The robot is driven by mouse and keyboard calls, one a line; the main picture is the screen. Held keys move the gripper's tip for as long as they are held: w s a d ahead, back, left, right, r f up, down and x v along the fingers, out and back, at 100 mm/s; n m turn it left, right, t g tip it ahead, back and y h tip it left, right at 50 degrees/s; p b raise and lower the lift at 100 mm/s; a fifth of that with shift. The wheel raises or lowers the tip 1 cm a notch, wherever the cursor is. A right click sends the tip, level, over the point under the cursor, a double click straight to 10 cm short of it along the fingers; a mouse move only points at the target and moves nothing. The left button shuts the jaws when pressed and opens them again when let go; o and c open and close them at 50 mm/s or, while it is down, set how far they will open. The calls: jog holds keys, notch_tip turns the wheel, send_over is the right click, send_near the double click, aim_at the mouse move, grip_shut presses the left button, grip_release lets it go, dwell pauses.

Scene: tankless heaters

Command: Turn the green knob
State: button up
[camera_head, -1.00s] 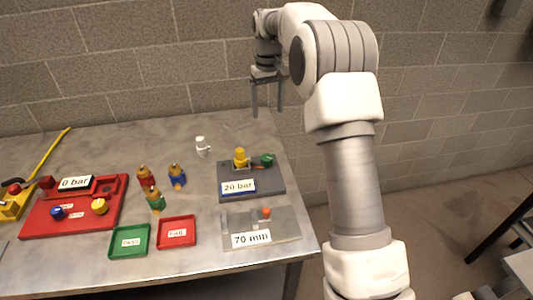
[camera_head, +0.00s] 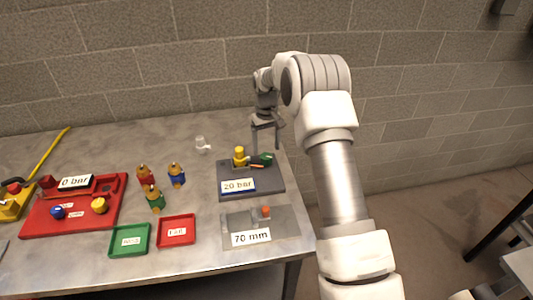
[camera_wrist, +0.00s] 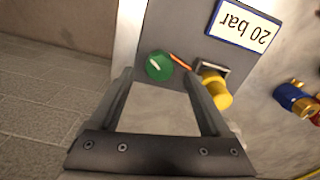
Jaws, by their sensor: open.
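The green knob (camera_head: 266,158) sits on the dark grey base plate (camera_head: 270,181) at the right of the table, next to a yellow fitting (camera_head: 239,156). In the wrist view the round green knob (camera_wrist: 159,66) shows just beyond and between the two fingers, nearer the left one. A thin orange-red pointer (camera_wrist: 181,61) lies beside it. My gripper (camera_head: 265,149) is open and empty above the back right of the plate, its fingers pointing down towards the knob. The wrist view also shows my open gripper (camera_wrist: 163,82). I see no contact with the knob.
The yellow fitting (camera_wrist: 216,90) stands close to the right finger in the wrist view. A "20 bar" display (camera_head: 238,186) is on the plate. A grey "70 mm" block (camera_head: 284,228) lies in front. Several coloured fittings and trays stand left. The table's right edge is close.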

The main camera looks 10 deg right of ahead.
aim_at(266, 156)
jog(key=shift+f, duration=1.9)
grip_shut()
